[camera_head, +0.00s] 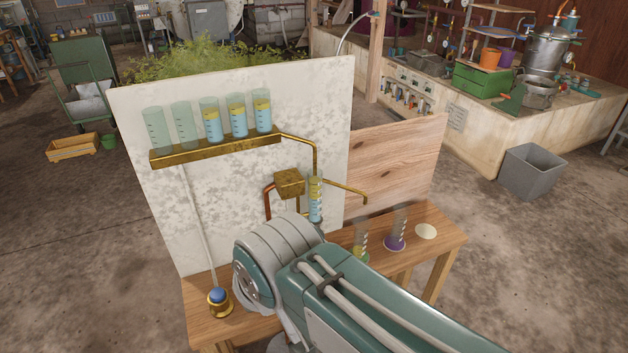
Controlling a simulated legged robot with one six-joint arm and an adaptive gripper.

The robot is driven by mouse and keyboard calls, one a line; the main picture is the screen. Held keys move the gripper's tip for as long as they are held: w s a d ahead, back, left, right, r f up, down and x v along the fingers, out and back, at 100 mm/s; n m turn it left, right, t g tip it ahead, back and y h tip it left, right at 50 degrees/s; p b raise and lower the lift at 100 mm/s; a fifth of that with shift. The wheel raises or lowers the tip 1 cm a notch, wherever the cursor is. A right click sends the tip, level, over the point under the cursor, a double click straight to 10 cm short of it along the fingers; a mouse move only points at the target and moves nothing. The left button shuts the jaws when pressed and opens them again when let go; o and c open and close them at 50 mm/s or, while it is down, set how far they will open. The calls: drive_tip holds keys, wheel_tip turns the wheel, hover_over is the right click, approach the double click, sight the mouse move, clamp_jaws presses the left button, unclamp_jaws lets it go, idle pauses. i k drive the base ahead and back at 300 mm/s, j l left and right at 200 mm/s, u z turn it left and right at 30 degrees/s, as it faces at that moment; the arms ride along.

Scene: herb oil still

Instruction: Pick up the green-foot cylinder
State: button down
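The green-foot cylinder (361,243) is a clear graduated cylinder standing on the wooden bench, just beyond my arm's right side. Its pale green foot is partly hidden by my arm. A clear cylinder with a purple foot (395,243) stands to its right. Another cylinder (316,200) with blue and yellow liquid is to its left, beneath the brass pipework; its foot is hidden. My arm's grey joint and teal link fill the lower middle. My gripper does not show, so its state and its distance from the cylinder cannot be seen.
A round cream disc (426,231) lies bare on the bench (447,243). A brass shelf (216,149) on the pale panel (150,105) holds several cylinders. A brass spout (345,191) juts right above the bench. A blue knob (217,296) sits at front left.

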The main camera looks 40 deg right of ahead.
sight(362, 225)
drive_tip(key=z, duration=1.5)
drive_tip(key=k+j+z, duration=0.15)
drive_tip(key=z, duration=0.25)
drive_tip(key=k+j+z, duration=0.15)
drive_tip(key=z, duration=0.3)
drive_tip(key=k, duration=0.05)
